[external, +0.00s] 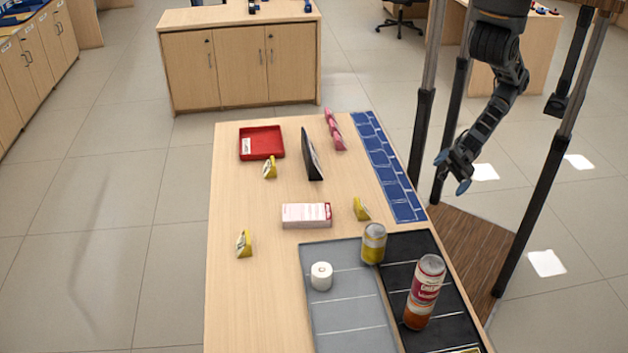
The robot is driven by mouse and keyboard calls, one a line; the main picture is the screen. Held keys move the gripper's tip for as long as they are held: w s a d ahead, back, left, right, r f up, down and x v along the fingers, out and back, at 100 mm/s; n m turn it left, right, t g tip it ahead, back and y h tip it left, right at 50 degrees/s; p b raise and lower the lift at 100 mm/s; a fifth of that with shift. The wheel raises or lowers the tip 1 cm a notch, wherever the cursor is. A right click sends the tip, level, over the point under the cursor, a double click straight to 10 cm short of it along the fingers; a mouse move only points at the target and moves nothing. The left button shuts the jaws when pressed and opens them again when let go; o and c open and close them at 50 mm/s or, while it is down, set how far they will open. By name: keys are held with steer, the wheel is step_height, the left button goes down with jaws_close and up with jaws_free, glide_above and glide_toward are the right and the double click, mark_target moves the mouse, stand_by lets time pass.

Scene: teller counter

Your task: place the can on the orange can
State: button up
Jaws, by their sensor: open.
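A yellow can (373,244) with a silver top stands upright at the far edge of the trays, near where the grey and black ones meet. A taller red, white and orange can shape (424,292) stands upright on the black tray. Its lower part is orange; I cannot tell whether it is one tall can or two stacked. My gripper (453,172) is open and empty. It hangs past the table's right edge, up and to the right of both cans in the picture.
The grey tray (341,317) holds a white roll (321,276). The black tray (395,253) lies beside it. A pink and white box (306,216), small yellow signs (361,208), a dark stand (311,154) and a red tray (262,142) are farther back. Tall dark posts (548,190) stand at right.

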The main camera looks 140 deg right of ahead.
steer(key=s+d+f+m+g+h, duration=0.1)
steer(key=s+m+g, duration=0.3)
steer(key=s+m, duration=0.4)
steer(key=shift+s+f+m+g, duration=0.15)
steer(key=shift+f+m+g, duration=0.15)
steer(key=shift+f+g, duration=0.1)
steer(key=shift+d+r, duration=0.1)
stand_by(0.6)
